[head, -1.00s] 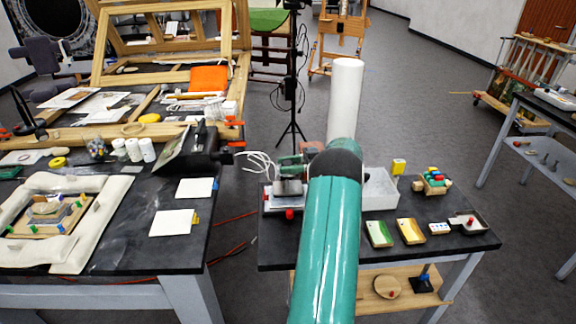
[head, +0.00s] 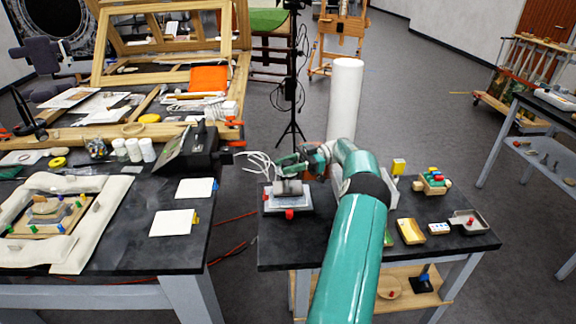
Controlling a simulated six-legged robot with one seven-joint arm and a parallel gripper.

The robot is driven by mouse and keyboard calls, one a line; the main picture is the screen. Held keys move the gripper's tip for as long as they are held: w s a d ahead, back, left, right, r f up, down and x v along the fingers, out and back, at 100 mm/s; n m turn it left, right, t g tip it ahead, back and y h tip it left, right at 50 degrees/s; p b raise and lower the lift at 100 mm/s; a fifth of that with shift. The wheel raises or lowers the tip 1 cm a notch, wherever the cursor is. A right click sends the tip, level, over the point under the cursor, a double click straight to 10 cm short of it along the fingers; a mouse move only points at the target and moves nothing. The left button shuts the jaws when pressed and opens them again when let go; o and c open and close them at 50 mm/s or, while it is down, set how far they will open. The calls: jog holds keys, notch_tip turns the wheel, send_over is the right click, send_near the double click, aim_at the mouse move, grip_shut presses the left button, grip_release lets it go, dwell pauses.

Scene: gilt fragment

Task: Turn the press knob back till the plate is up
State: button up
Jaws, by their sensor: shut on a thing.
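The press (head: 287,198) stands at the left end of the small black table, a grey block on a pale base with a red part at its front. My gripper (head: 286,172) is at the top of the press, coming in from the right, and is shut on the press knob. The knob itself is hidden by the fingers at this size. I cannot make out the plate's height or any gap under it.
A white box (head: 384,186) is partly behind my arm. Yellow (head: 411,231) and green trays, a small block rack (head: 433,182) and a grey dish (head: 469,222) lie to the right. The table's front left is bare.

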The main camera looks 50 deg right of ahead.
aim_at(287, 163)
jog(key=shift+a+f, duration=0.1)
jog(key=shift+f, duration=0.1)
jog(key=o, duration=1)
jog(key=shift+w, duration=0.1)
jog(key=shift+c, duration=0.2)
jog(key=shift+r, duration=0.1)
jog(key=shift+r, duration=0.5)
jog(key=r, duration=0.2)
jog(key=shift+s+a+r, duration=0.15)
jog(key=shift+s+r, duration=0.05)
jog(key=shift+r, duration=0.1)
jog(key=s+a+r, duration=0.9)
jog(key=a, duration=0.1)
jog(key=shift+r, duration=0.2)
jog(key=shift+a, duration=0.1)
